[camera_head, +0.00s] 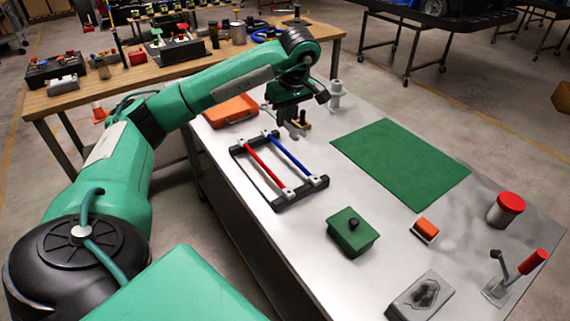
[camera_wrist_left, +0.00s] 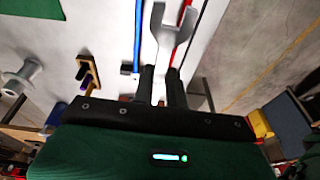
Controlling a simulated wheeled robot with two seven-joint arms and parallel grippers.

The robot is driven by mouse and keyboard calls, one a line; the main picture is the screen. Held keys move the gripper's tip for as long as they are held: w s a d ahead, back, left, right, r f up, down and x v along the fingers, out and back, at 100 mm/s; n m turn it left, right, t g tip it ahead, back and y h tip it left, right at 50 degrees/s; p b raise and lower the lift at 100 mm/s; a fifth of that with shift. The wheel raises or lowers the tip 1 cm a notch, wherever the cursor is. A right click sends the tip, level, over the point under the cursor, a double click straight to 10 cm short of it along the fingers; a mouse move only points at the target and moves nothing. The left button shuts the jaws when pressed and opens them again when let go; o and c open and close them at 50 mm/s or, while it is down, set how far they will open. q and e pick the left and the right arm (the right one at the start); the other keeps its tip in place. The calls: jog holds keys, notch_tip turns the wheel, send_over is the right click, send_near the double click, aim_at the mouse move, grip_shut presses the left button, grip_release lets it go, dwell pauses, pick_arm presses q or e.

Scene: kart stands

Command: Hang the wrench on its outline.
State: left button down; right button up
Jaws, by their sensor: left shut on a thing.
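A light grey open-ended wrench (camera_wrist_left: 174,42) shows in the left wrist view, its forked end pointing away from the gripper. My left gripper (camera_wrist_left: 160,84) is shut on its shank, with the black fingers on either side. In the head view my left gripper (camera_head: 292,122) hangs over the far part of the metal table, beyond the rack; the wrench is hard to make out there. I cannot see the wrench's outline in either view. My right gripper is in neither view.
A black rack with red and blue bars (camera_head: 278,165) lies near the gripper. An orange case (camera_head: 232,110), a grey spool-like piece (camera_head: 336,95) and a green mat (camera_head: 400,162) are around it. A green lidded box (camera_head: 352,232) and red-lidded jar (camera_head: 505,209) stand nearer.

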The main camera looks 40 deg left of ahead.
pick_arm(q)
jog(key=d+x, duration=0.1)
jog(key=x, duration=0.7)
jog(key=d+p+x, duration=0.1)
jog(key=x, duration=0.3)
jog(key=shift+s+d+f, duration=0.2)
jog(key=shift+d+f, duration=0.05)
jog(key=shift+d, duration=0.1)
jog(key=x, duration=0.3)
jog(key=shift+s+d+f+p, duration=0.1)
jog(key=shift+d+f+p, duration=0.15)
jog(key=shift+d+p, duration=0.15)
jog(key=shift+f, duration=0.45)
jog(key=shift+f+b, duration=0.4)
jog(key=shift+b, duration=0.2)
jog(key=c, duration=1.5)
grip_release()
jog(key=shift+o, duration=0.5)
jog(key=shift+r, duration=0.1)
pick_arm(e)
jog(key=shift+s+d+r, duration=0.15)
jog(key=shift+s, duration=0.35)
